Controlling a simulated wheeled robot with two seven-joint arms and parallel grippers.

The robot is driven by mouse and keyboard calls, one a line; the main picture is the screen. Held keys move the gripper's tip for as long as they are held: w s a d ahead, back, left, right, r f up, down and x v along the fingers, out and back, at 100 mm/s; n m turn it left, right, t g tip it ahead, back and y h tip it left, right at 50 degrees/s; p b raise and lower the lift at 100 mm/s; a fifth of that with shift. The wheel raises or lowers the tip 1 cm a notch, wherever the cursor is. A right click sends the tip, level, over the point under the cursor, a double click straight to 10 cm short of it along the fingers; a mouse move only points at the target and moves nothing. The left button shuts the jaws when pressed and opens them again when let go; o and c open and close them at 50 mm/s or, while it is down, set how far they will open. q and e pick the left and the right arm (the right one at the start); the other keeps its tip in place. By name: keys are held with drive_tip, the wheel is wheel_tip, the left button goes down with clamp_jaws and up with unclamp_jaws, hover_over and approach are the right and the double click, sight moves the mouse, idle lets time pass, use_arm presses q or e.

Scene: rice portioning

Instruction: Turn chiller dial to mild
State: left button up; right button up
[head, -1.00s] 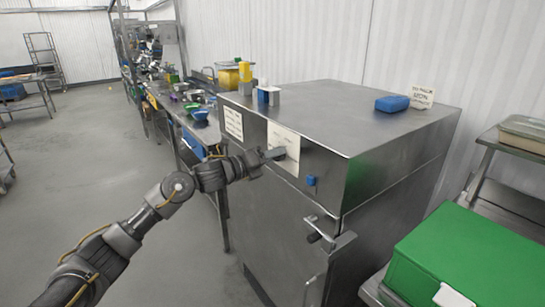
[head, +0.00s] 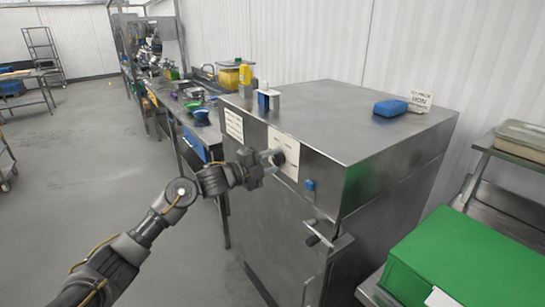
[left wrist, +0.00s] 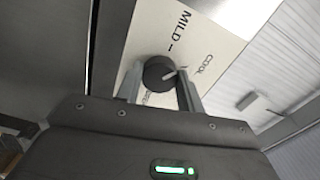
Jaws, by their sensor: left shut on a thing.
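The chiller (head: 300,200) is a steel cabinet with a white label plate (head: 287,140) on its upper front. Its dial (left wrist: 158,72) is a round black knob in the left wrist view, with a pale pointer line at its right side, toward the word COOL. The word MILD with a dash is printed above the knob; a third word below is partly hidden. My left gripper (head: 270,158) is at the plate, and in the left wrist view (left wrist: 160,88) its two fingers are on either side of the knob, shut on it. My right gripper is out of view.
A blue knob (head: 310,185) and a door handle (head: 320,234) are on the chiller front. A blue block (head: 391,107), a small sign (head: 420,102) and bottles (head: 266,90) stand on top. A green box (head: 470,262) is at the right.

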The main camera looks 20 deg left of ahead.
use_arm(q)
drive_tip(key=n+p, duration=0.2)
drive_tip(key=n, duration=0.2)
drive_tip(key=shift+r+p, duration=0.1)
drive_tip(key=shift+p, duration=0.25)
drive_tip(key=shift+n+p, duration=0.75)
drive_tip(key=shift+n, duration=0.75)
drive_tip(key=o, duration=1)
